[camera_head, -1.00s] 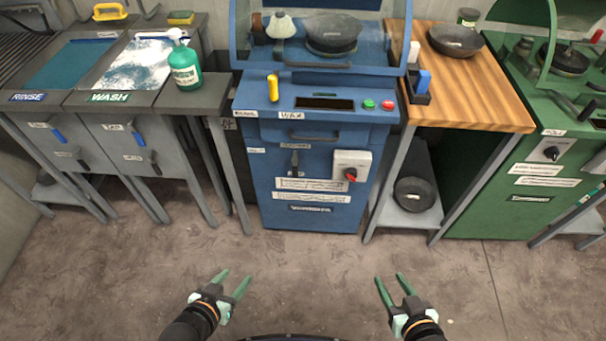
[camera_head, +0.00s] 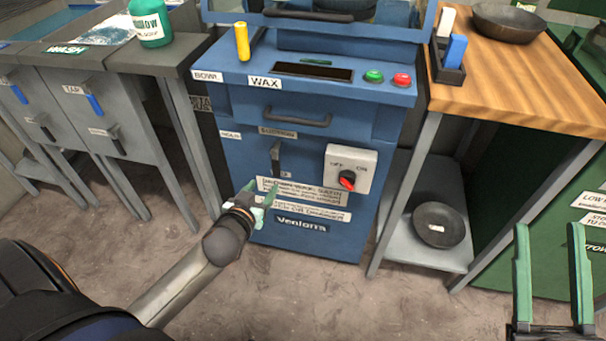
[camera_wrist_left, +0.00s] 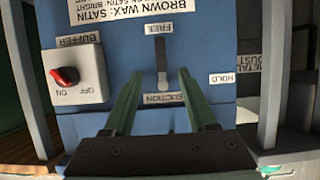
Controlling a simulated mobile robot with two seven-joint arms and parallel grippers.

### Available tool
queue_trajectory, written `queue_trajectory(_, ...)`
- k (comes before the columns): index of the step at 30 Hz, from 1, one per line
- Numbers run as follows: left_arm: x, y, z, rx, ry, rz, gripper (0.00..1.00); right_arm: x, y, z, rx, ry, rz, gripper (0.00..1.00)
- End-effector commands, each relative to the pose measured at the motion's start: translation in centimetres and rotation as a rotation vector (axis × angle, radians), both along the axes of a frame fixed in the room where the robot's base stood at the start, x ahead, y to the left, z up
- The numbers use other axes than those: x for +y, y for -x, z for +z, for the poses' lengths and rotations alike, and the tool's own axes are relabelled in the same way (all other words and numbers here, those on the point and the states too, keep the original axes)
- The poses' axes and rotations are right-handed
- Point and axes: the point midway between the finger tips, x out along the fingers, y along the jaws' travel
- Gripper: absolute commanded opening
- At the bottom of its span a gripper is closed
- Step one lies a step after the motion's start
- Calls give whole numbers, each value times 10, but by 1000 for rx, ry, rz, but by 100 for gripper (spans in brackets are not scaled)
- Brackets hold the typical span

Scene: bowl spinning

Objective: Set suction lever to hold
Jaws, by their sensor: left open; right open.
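The suction lever (camera_head: 276,158) is a small dark handle on the front of the blue machine (camera_head: 240,190). It stands vertical, in line with the FREE label (camera_wrist_left: 158,29); the HOLD label (camera_head: 229,135) is off to its left. My left gripper (camera_head: 264,188) is just in front of the panel, below the lever. In the upside-down left wrist view, the open fingers (camera_wrist_left: 160,74) point at the panel on either side of the lever (camera_wrist_left: 161,62); contact cannot be told. My right gripper (camera_head: 549,228) is open and empty at the lower right, away from the machine.
A buffer switch box with a red knob (camera_head: 348,181) is right of the lever. A drawer handle (camera_head: 298,118) sticks out above. A wooden-topped table (camera_head: 510,85) with a pan (camera_head: 508,22) stands right, and grey wash benches (camera_head: 60,95) stand left. Open floor lies in front.

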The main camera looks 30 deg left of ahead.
Motion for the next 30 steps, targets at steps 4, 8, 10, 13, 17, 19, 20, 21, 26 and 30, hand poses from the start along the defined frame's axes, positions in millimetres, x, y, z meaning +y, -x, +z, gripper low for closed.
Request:
queue_trajectory(4,2,-9,-4,-1,-2,1,57,1,9,12,-62,0,13,50)
queue_trajectory(8,6,-23,-10,-1,-4,0,57,4,24,29,-161,3,33,50)
queue_trajectory(10,9,-35,-16,-2,-3,0,57,5,29,28,-187,2,42,50)
queue_trajectory(13,13,-53,-24,-1,-4,0,57,6,33,27,-207,-2,54,50)
queue_trajectory(17,18,-74,-33,-1,-4,0,57,6,32,17,-196,-11,61,50)
queue_trajectory(19,20,-84,-38,-1,-2,-1,57,6,31,13,-191,-15,65,50)
queue_trajectory(20,21,-89,-39,-2,-2,-1,57,7,31,12,-189,-17,66,50)
queue_trajectory(21,23,-93,-41,-1,-1,0,57,7,31,10,-187,-19,67,50)
queue_trajectory(26,25,-106,-46,0,-2,-1,57,7,31,5,-182,-25,73,50)
queue_trajectory(30,27,-111,-47,0,-1,0,57,7,31,4,-179,-28,74,50)
